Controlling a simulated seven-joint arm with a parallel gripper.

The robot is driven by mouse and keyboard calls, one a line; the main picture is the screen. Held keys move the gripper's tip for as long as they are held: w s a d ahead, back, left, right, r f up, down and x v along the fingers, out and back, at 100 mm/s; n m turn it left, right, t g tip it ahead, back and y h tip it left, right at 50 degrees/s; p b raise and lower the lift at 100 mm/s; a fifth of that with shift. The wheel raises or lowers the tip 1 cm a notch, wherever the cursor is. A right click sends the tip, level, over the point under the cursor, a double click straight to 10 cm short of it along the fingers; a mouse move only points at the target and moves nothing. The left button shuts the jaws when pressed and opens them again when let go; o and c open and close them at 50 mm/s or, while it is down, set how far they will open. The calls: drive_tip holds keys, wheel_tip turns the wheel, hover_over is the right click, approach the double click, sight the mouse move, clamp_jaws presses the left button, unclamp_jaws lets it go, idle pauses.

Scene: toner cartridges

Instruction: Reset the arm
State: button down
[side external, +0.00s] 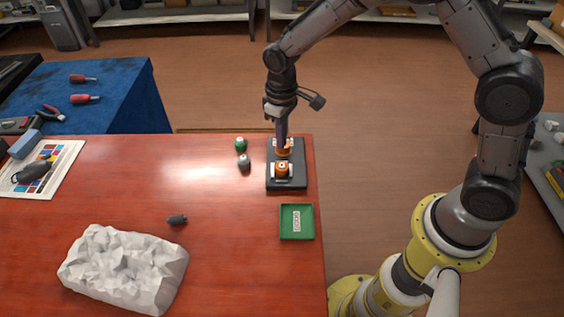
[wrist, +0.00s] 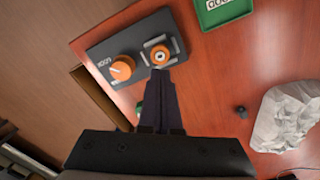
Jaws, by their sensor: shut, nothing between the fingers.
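My gripper (side external: 282,145) points down over the far part of a dark block (side external: 286,182) near the table's right edge. Its fingers are together with nothing between them, and they also show in the wrist view (wrist: 160,75). The block carries two orange round pieces. The nearer orange piece (side external: 282,169) shows clearly in the side view. The other orange piece (side external: 283,149) is partly hidden behind my fingers there. In the wrist view one orange piece (wrist: 160,54) sits in a metal-looking holder just beyond my fingertips, and the other orange knob (wrist: 122,68) is to the left. I cannot tell whether the fingertips touch anything.
A green cartridge (side external: 241,144) and a grey one (side external: 244,163) stand left of the block. A green tray (side external: 297,207) lies nearer. A small dark piece (side external: 177,219) and a crumpled white mass (side external: 125,268) lie to the left. The table's middle is clear.

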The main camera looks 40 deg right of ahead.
drive_tip(key=shift+r, duration=0.1)
drive_tip(key=s+d+r+m+t, duration=0.1)
drive_tip(key=s+d+r+t, duration=0.15)
drive_tip(key=r, duration=0.65)
drive_tip(key=s+d+r+t, duration=0.2)
drive_tip(key=s+r, duration=0.1)
drive_tip(key=r, duration=0.7)
drive_tip(key=s+d+r+m+t, duration=0.1)
drive_tip(key=s+r, duration=0.1)
drive_tip(key=s, duration=0.3)
drive_tip(key=s+d+r+t, duration=0.1)
drive_tip(key=s+d+r, duration=0.1)
drive_tip(key=s+r, duration=0.15)
drive_tip(key=s+f+m, duration=0.1)
drive_tip(key=s+f, duration=0.4)
drive_tip(key=s, duration=0.6)
drive_tip(key=shift+s+d+g, duration=0.25)
drive_tip(key=shift+d+g, duration=0.05)
drive_tip(key=shift+g, duration=0.15)
drive_tip(key=c, duration=1.6)
unclamp_jaws()
